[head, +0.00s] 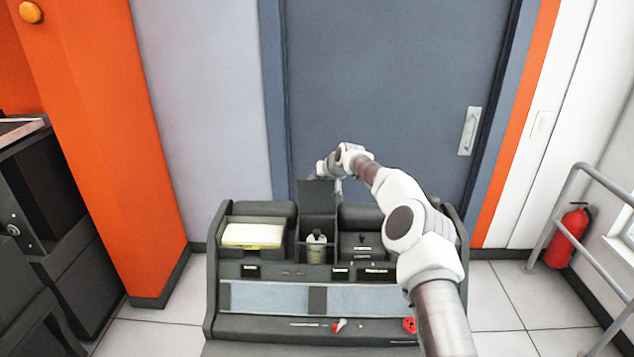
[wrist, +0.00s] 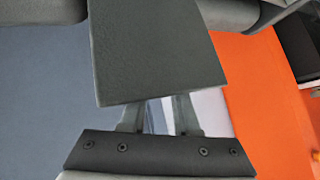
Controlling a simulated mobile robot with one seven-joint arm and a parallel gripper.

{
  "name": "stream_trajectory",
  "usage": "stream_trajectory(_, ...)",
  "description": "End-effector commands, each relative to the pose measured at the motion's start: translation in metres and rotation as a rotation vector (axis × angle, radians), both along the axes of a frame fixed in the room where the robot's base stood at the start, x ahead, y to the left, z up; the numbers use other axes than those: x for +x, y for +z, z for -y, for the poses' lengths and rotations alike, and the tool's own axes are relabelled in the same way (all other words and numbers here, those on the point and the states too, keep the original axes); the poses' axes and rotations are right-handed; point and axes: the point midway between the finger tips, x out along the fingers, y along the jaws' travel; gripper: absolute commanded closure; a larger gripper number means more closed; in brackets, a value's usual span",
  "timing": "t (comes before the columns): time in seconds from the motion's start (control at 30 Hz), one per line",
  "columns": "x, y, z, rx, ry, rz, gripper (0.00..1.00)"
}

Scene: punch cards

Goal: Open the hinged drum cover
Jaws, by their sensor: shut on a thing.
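The drum cover is a dark grey flat panel (head: 318,197) at the top middle of the machine in the head view. It stands raised, about upright, above an open compartment (head: 333,252). A pale, dark-topped cylinder (head: 316,248), perhaps the drum, shows inside that compartment. In the wrist view the cover (wrist: 155,55) fills the upper middle. My gripper (wrist: 156,104) is shut on the cover's free edge, with its fingertips partly hidden behind the panel. In the head view the gripper is mostly hidden behind the raised cover, with my arm arching over from the right.
The dark machine (head: 262,325) has a stack of pale cards (head: 253,234) at left and small red controls (head: 410,325) at front right. A blue-grey door (head: 400,90) stands behind. A railing (head: 590,255) and red extinguisher (head: 568,238) are at right, an orange column (head: 105,130) at left.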

Motion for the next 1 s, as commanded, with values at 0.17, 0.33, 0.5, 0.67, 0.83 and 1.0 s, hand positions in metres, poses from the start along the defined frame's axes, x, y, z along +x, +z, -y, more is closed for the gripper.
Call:
stream_trajectory(0.17, 0.0047, -0.0061, 0.0033, -0.005, -0.003, -0.003, 1.00)
stream_trajectory(0.33, 0.0066, -0.0072, 0.0032, -0.006, -0.002, -0.003, 1.00)
stream_trajectory(0.5, 0.0074, -0.0080, 0.0039, -0.007, -0.003, -0.003, 1.00)
stream_trajectory(0.67, 0.0072, -0.0089, 0.0042, -0.008, -0.003, -0.005, 1.00)
stream_trajectory(0.83, 0.0069, -0.0098, 0.0046, -0.008, -0.003, -0.006, 0.65)
stream_trajectory(1.0, 0.0066, -0.0093, 0.0034, -0.006, -0.002, -0.007, 0.41)
